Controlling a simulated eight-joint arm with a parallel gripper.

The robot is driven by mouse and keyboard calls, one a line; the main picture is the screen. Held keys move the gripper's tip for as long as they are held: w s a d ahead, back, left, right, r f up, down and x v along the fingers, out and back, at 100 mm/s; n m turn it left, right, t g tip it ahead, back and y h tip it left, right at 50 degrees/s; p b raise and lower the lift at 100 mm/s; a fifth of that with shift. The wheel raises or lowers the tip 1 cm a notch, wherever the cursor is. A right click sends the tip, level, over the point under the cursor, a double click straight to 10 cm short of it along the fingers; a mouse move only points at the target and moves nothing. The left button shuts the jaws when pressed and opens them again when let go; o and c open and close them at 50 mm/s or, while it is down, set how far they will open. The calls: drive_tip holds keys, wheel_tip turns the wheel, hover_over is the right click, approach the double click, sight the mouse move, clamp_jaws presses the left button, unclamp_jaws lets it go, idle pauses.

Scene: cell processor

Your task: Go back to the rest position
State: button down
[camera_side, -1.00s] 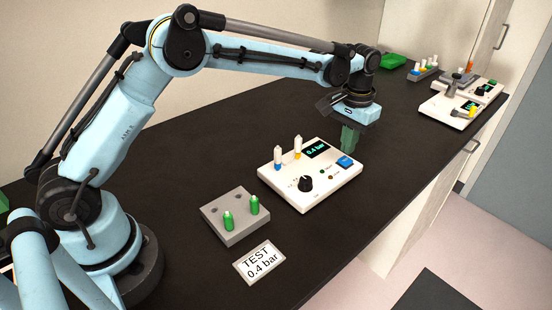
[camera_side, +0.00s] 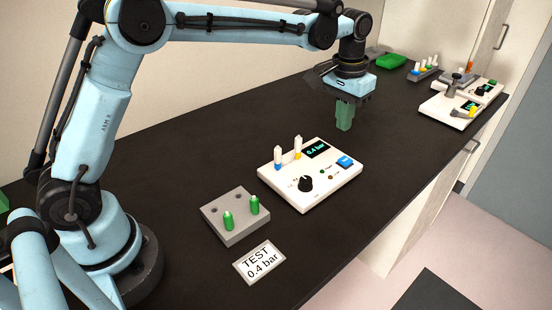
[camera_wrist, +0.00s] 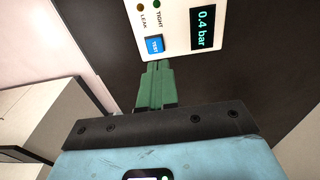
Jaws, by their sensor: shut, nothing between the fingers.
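My gripper (camera_side: 345,116) has green fingers that are shut with nothing between them. In the side view it hangs pointing down above the dark bench, over the far edge of the white test unit (camera_side: 328,191) and clear of it. In the wrist view the gripper (camera_wrist: 156,68) points toward the unit's blue button (camera_wrist: 154,44). The unit's display (camera_side: 316,150) reads 0.4 bar; it also shows in the wrist view (camera_wrist: 203,27). Two white-topped cells, one blue (camera_side: 278,158) and one yellow (camera_side: 298,148), stand upright at the unit's back-left side.
A grey block (camera_side: 235,232) holds two green pieces, beside a card (camera_side: 259,262) reading TEST 0.4 bar. A green tray (camera_side: 391,61), a small rack (camera_side: 423,74) and white devices (camera_side: 450,111) stand at the far end. The bench behind the unit is clear.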

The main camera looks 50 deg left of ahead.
drive_tip(key=s+a+t, duration=0.3)
drive_tip(key=s, duration=0.7)
drive_tip(key=s+a+t, duration=0.3)
drive_tip(key=s+a, duration=0.1)
drive_tip(key=s, duration=0.7)
drive_tip(key=shift+s+a+r, duration=0.2)
drive_tip(key=shift+r, duration=0.1)
